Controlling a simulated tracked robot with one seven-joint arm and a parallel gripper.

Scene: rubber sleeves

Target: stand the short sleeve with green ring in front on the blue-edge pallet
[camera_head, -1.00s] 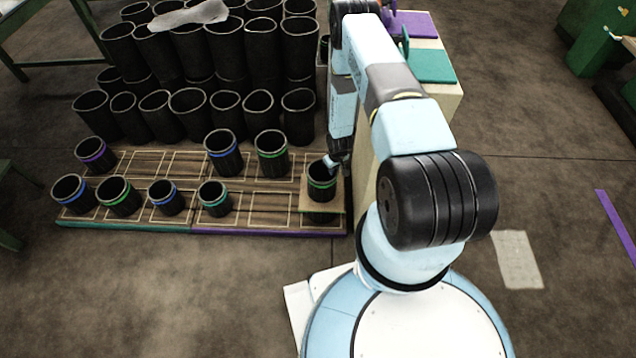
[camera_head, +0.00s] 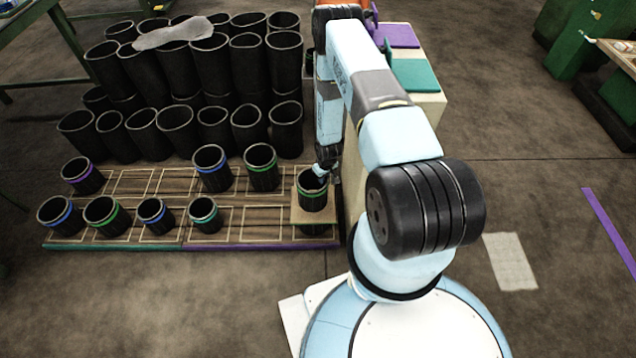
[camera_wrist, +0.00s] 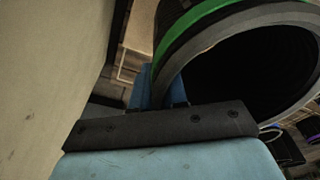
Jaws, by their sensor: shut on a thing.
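My gripper (camera_head: 322,172) is shut on the wall of a black sleeve with a green ring (camera_head: 312,201). The sleeve is upright at the right end of the floor pallets, on or just above a small square wooden board (camera_head: 298,213); I cannot tell if it touches. In the wrist view my blue fingers (camera_wrist: 160,92) grip the rim of this sleeve (camera_wrist: 205,18), with the green band near its mouth. The front pallet edges show teal (camera_head: 110,246) at left and purple (camera_head: 250,245) at right. I make out no blue edge.
Other ringed sleeves stand on the pallets, including green ones (camera_head: 261,168) (camera_head: 103,217) and blue ones (camera_head: 211,170) (camera_head: 155,217). Many tall black sleeves (camera_head: 265,75) crowd behind. A pale block (camera_head: 428,105) stands right of my arm. Bare floor lies in front.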

